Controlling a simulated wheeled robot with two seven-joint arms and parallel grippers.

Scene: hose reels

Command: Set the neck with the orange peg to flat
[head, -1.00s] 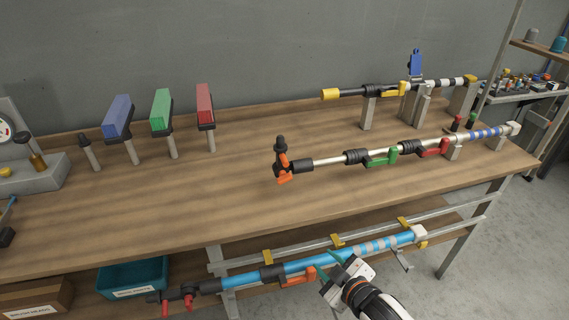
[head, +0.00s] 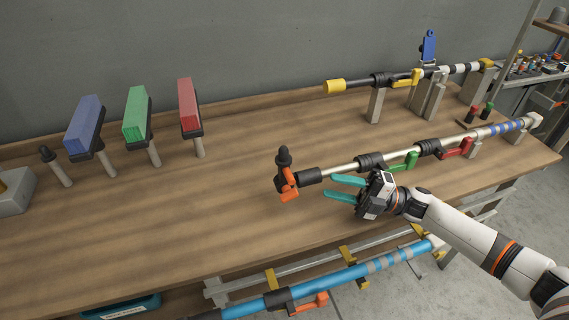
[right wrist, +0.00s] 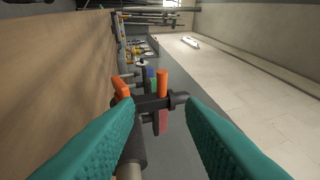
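The neck with the orange peg (head: 284,158) is a dark joint at the left end of a silver pole (head: 338,169) on the bench. Its black knob points up, nearly upright, and orange parts (head: 289,194) show beside and below it. In the right wrist view the dark neck (right wrist: 150,103) lies ahead, between the fingers' lines, with an orange peg (right wrist: 162,84) sticking up. My right gripper (head: 331,186) is open and empty, with teal fingers pointing left toward the neck, a little to its right and apart from it. My left gripper is out of view.
Green (head: 405,162) and red (head: 456,148) levers sit along the same pole. A yellow-ended pole (head: 350,85) stands behind on supports. Blue, green and red blocks on posts stand at left. A blue pole (head: 345,277) hangs below the bench edge.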

